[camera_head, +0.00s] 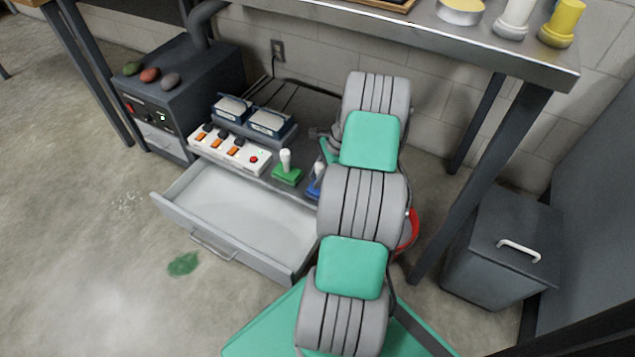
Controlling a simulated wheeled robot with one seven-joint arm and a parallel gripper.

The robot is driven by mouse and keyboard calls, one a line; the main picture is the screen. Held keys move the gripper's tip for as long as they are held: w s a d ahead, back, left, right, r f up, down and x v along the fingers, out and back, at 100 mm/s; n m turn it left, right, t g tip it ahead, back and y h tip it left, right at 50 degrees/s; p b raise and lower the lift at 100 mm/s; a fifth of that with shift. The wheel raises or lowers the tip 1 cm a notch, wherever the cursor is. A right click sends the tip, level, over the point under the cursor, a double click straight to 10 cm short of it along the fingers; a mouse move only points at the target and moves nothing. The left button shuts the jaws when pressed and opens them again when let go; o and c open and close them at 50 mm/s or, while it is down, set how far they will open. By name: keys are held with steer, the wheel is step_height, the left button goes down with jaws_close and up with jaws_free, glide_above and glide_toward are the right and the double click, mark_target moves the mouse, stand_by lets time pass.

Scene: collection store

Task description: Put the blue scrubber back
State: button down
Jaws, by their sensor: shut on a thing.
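The blue scrubber (314,190) shows at the right end of the low grey cabinet's top, just right of the green scrubber (287,176). Its pale handle stands roughly upright, and its right side is hidden behind my arm. My gripper (319,160) is mostly hidden by my own arm links; the little that shows is at the blue scrubber's handle, and it is shut on it. I cannot tell whether the blue scrubber's base touches the cabinet top. The green scrubber stands upright with a white handle.
The cabinet's drawer (222,247) is pulled open and looks empty. A white switch panel (229,151) and two blue-white boxes (268,123) sit left of the scrubbers. A metal table (420,27) overhangs behind. A dark bin (500,250) stands right. A green stain (183,263) marks the floor.

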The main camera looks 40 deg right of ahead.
steer(key=shift+f, duration=0.3)
steer(key=shift+f, duration=0.1)
steer(key=c, duration=1.1)
jaws_free()
steer(key=p+v, duration=0.6)
steer(key=v, duration=0.6)
